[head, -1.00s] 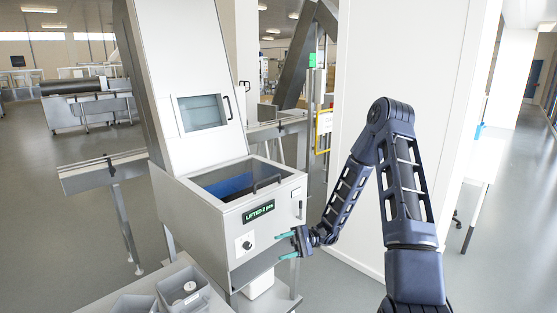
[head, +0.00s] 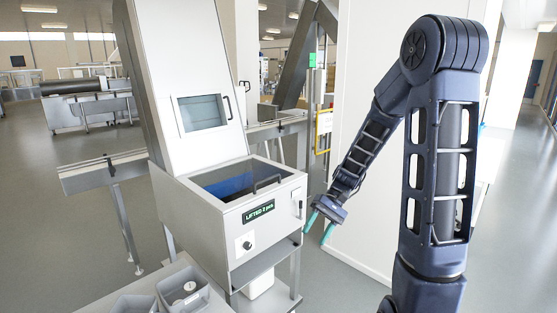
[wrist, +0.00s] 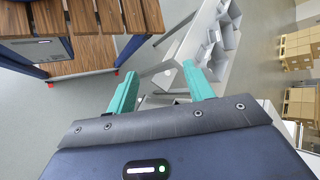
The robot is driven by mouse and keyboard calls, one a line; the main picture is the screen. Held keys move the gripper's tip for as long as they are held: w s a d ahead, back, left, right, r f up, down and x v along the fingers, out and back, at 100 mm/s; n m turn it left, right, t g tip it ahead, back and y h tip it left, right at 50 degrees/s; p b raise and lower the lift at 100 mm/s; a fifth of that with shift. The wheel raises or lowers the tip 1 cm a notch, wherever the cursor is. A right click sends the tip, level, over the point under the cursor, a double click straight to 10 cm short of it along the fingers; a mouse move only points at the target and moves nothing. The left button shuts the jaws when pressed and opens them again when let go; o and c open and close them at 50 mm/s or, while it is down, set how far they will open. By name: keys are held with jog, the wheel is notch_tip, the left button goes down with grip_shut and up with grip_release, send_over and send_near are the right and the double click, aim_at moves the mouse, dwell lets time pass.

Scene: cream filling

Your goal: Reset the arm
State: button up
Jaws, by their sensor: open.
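My gripper (head: 319,224) is open, with its two teal fingers apart and nothing between them. In the head view it hangs beside the right front corner of the white machine, fingers pointing down. The wrist view also shows my gripper (wrist: 160,88) with both fingers apart, over grey floor and the corner of a grey table. My arm folds high on the right of the head view, its elbow near the top.
The white machine (head: 225,215) has a front knob, a dark-windowed lid and a display reading "LIFTED 2 pcs". Grey bins (head: 183,290) stand on a table at lower left. The wrist view shows wooden slats (wrist: 85,35) and stacked boxes (wrist: 300,50). A white wall stands behind my arm.

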jog(key=s+d+r+m+t+h, duration=0.1)
jog(key=s+d+r+t+h, duration=0.2)
jog(key=d+r, duration=0.5)
jog(key=s+d+r+m+t+h, duration=0.1)
jog(key=s+d+r+t+h, duration=0.3)
jog(key=s+d+r+t, duration=0.2)
notch_tip(320, 180, up, 2)
jog(key=d+t, duration=0.2)
jog(key=shift+t, duration=0.3)
jog(key=shift+s, duration=0.1)
dwell(2.7)
